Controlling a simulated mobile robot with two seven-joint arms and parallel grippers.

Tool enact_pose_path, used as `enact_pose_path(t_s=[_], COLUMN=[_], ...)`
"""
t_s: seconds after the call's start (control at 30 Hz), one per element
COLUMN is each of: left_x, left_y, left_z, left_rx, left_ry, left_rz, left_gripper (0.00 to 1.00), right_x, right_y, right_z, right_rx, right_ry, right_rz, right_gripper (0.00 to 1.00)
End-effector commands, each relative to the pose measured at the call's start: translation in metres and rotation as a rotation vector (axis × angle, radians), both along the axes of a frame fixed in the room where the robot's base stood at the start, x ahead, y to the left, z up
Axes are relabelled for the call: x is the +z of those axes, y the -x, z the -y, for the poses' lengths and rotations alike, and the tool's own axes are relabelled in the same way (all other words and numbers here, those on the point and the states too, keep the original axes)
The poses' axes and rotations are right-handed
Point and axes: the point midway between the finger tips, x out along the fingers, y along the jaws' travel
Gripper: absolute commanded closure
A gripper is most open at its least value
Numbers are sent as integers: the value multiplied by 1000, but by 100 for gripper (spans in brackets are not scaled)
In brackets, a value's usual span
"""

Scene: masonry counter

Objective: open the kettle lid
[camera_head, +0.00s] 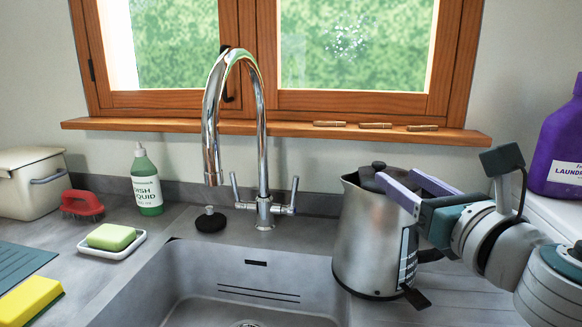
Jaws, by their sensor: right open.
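The kettle (365,240) is a brushed steel jug standing upright on the counter to the right of the sink, with its spout at the upper left and part of its dark handle at the right. Its dark lid (369,178) with a small knob appears seated on top, partly hidden by a gripper finger. My right gripper (398,177) comes in from the right with its two purple fingers apart, at the height of the lid and at its right side. I cannot tell whether a finger touches the lid. My left gripper is not in view.
The sink (245,275) and tall chrome tap (264,190) are left of the kettle. A green soap bottle (147,185), red brush (82,205) and soap dish (113,248) stand further left. A purple detergent bottle (562,135) stands at right. The windowsill (280,128) is behind.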

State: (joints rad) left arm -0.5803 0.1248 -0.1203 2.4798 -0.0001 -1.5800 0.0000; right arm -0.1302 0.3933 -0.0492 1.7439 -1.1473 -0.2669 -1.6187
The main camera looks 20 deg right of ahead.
Motion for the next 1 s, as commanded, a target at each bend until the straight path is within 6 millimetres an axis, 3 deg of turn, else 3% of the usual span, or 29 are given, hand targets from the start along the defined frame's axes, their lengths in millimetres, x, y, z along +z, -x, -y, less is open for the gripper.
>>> enact_pose_path(t_s=[0.2, 0.43, 0.83, 1.0], left_x=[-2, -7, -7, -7], left_y=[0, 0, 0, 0], left_z=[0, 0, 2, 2], left_rx=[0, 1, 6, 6], left_ry=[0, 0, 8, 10], left_rz=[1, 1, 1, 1], left_gripper=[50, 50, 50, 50], right_x=[1, 0, 0, 0], right_y=[-40, -69, -77, -76], right_z=[7, 11, 12, 12], right_rx=[-4, -2, -2, -2], right_ry=[-3, -5, -5, -5], right_rz=[4, 2, 0, 0], right_gripper=[44, 44, 44, 62])
